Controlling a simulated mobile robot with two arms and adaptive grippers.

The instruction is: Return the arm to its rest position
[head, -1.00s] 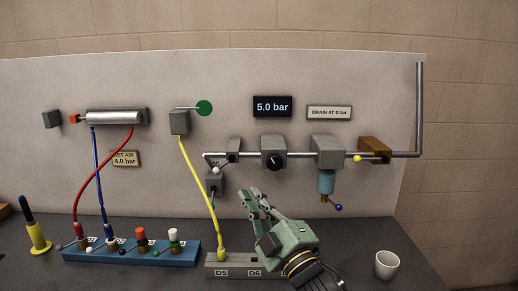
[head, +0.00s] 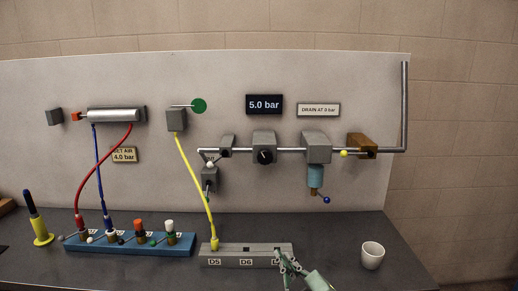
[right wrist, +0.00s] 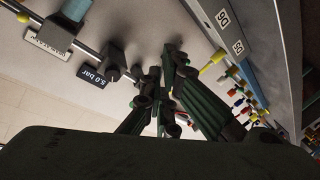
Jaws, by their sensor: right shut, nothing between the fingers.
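My right gripper (head: 283,257) is low in the head view, in front of the right end of the grey manifold block (head: 230,261). Its fingers are shut with nothing between them. Only its front part shows; the rest is cut off by the lower edge. In the right wrist view the dark green fingers (right wrist: 162,68) point toward the panel, whose 5.0 bar display (right wrist: 92,77) shows at the left. The grey block with D5 and D6 labels shows at the upper right. I cannot tell whether the fingers touch the block. My left gripper is not in view.
A yellow hose (head: 196,185) runs from the block up to a grey box (head: 176,120). Red and blue hoses rise from a blue manifold (head: 130,244). A pipe with a regulator (head: 264,146) and filter (head: 316,176) crosses the panel. A white cup (head: 372,255) stands at the right.

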